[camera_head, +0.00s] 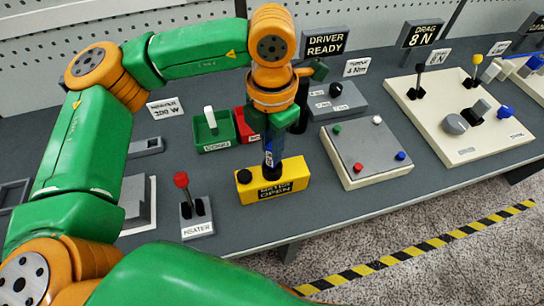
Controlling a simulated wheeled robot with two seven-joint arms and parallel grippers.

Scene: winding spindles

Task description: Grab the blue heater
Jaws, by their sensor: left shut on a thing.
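My left gripper (271,118) reaches down from above at the middle of the table. It is shut on a narrow, upright blue piece, which I take as the blue heater (269,153). The gripper hides its top. Its lower end meets a dark round part on the yellow block (289,185) with a black label reading "OPEN". I cannot tell whether it sits in that part or just above it. A grey stand labelled "HEATER" (197,229) is to the left, with a red-topped lever (181,181). My right gripper is not in view.
A green tray (214,146) and a red block (243,125) stand behind the yellow block. A cream panel with coloured knobs (368,181) is to the right, with a larger cream lever board (420,112) beyond. Bare grey table (247,226) lies in front.

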